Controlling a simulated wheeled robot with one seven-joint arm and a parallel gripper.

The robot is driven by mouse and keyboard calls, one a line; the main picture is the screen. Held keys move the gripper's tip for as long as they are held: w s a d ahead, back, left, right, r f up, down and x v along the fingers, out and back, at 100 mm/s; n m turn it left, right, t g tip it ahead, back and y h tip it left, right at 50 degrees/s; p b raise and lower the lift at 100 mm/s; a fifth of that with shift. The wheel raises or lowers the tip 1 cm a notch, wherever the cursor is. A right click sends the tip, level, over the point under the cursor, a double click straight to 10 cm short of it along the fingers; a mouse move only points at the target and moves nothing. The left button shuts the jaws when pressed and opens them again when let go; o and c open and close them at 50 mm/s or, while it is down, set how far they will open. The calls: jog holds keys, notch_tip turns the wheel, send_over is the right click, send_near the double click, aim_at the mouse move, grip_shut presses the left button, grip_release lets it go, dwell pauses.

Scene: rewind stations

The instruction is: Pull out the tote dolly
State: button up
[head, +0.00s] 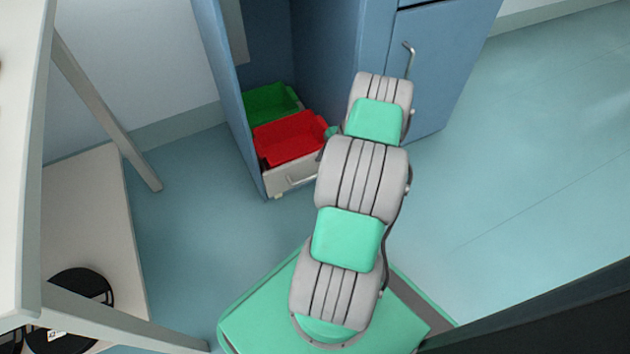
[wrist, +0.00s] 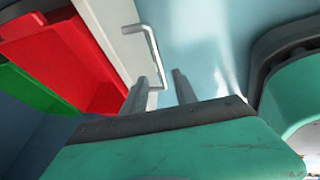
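The tote dolly (head: 290,178) is a low whitish base with a grey bar handle (head: 300,179) on its front. It stands inside the lower bay of the blue cabinet and carries a red tote (head: 290,138) in front and a green tote (head: 271,103) behind. The wrist view shows the handle (wrist: 153,50) close up, with the dolly's pale front (wrist: 112,30) behind it. My gripper (wrist: 168,75) has its two fingers apart with a gap between them. The handle is very close to the left finger; I cannot tell whether they touch. In the head view my arm hides the gripper.
The blue cabinet (head: 440,70) has walls beside the bay and a closed door with a handle at right. A white table (head: 25,150) with slanted legs stands at left, black spools (head: 82,290) on its lower shelf.

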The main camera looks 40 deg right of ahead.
aim_at(315, 177)
jog(key=b+x, duration=0.2)
jog(key=x, duration=0.5)
jog(key=shift+a+b, duration=0.1)
jog(key=shift+b, duration=0.3)
jog(key=shift+r, duration=0.1)
grip_shut()
dwell(0.6)
